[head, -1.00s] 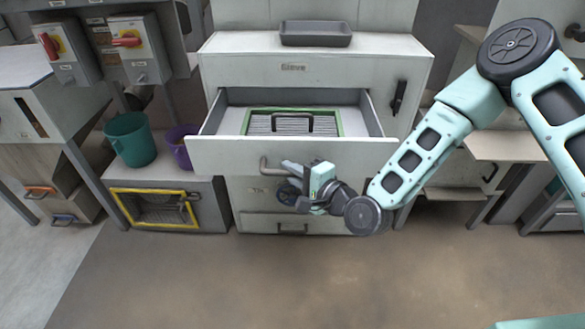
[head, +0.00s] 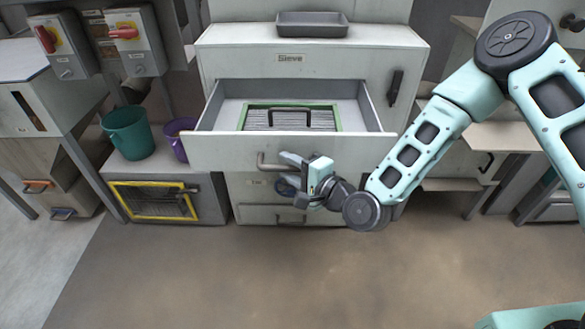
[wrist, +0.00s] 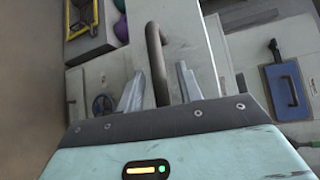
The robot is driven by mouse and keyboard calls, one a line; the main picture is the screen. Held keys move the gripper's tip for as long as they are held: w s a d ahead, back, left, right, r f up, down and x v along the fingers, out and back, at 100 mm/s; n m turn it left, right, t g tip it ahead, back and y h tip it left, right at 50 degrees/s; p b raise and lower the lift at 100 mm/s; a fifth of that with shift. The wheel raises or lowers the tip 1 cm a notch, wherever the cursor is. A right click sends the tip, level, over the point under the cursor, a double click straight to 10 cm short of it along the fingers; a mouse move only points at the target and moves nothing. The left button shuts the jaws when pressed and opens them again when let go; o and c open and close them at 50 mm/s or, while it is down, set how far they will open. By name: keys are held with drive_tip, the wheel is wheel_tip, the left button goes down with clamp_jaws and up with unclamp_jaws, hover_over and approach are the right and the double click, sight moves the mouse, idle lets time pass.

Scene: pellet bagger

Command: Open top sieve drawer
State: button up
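The top sieve drawer (head: 290,152) is pulled well out of the white cabinet labelled Sieve (head: 290,58). Inside it lies a green-framed screen (head: 290,117) with a dark handle. The drawer's bent metal handle (head: 268,163) is on its front. My gripper (head: 292,170) is in front of the drawer at this handle. In the wrist view, the handle (wrist: 155,55) stands between my two fingers (wrist: 160,88), with a gap visible on both sides. The fingers are open and do not appear to clamp it.
A grey tray (head: 312,24) sits on the cabinet top. A lower drawer (head: 285,214) is below and appears shut. A teal bucket (head: 130,132) and a purple bucket (head: 180,138) stand at left above a yellow-framed opening (head: 153,201). The floor in front (head: 300,275) is clear.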

drive_tip(key=p+v, duration=0.7)
drive_tip(key=v, duration=1)
drive_tip(key=shift+s, duration=0.2)
drive_tip(key=shift+d, duration=0.1)
